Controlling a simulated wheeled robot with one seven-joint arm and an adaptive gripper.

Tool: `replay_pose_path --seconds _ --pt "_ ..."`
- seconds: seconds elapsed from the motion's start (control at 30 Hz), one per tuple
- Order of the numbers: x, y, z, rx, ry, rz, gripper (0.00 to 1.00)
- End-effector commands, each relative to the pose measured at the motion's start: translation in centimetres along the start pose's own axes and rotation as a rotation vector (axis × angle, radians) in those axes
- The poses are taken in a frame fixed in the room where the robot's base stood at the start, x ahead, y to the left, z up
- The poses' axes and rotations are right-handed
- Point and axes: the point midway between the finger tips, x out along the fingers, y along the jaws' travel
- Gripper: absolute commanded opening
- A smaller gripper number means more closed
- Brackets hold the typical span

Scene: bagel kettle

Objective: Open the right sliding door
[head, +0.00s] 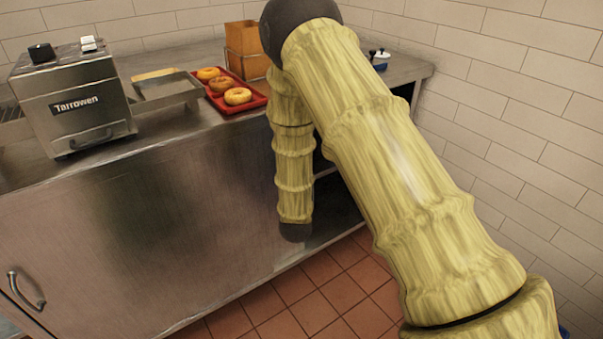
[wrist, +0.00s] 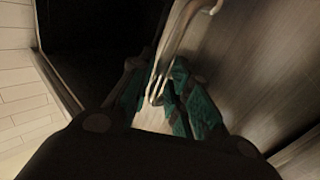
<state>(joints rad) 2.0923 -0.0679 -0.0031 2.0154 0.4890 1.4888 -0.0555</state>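The steel cabinet front (head: 150,230) fills the lower left of the head view. A dark opening (head: 335,205) shows at its right end, partly behind my arm. In the wrist view, a brushed metal door panel (wrist: 255,70) lies right of a dark gap (wrist: 95,40). A curved metal handle (wrist: 177,38) reaches down between the teal fingers of my gripper (wrist: 158,75). The fingers stand apart on either side of the handle; I cannot tell whether they touch it. In the head view my gripper is hidden. Another handle (head: 27,292) is at the cabinet's far left.
On the counter stand a Tarrowen appliance (head: 72,97), a metal tray (head: 168,90), a red tray (head: 258,101) with bagels, a brown box (head: 246,50) and a small pot (head: 379,58). A tiled wall (head: 520,110) is at right. Red floor tiles (head: 290,290) look clear.

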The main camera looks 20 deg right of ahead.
Motion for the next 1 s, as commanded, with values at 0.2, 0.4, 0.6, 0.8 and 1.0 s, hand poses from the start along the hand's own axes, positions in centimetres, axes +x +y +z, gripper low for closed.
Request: replay_pose_path --seconds 0.2,0.4,0.6,0.8,1.0 --pt "-0.4 0.0 0.1 -0.001 -0.002 0.000 0.19" --pt "-2.8 0.0 0.1 -0.003 -0.004 -0.002 0.19" --pt "-6.5 0.0 0.1 -0.002 -0.003 -0.002 0.19" --pt "-9.8 -0.1 0.1 -0.001 -0.002 -0.002 0.19" --pt "-11.6 -0.1 0.1 0.000 -0.001 -0.001 0.19"
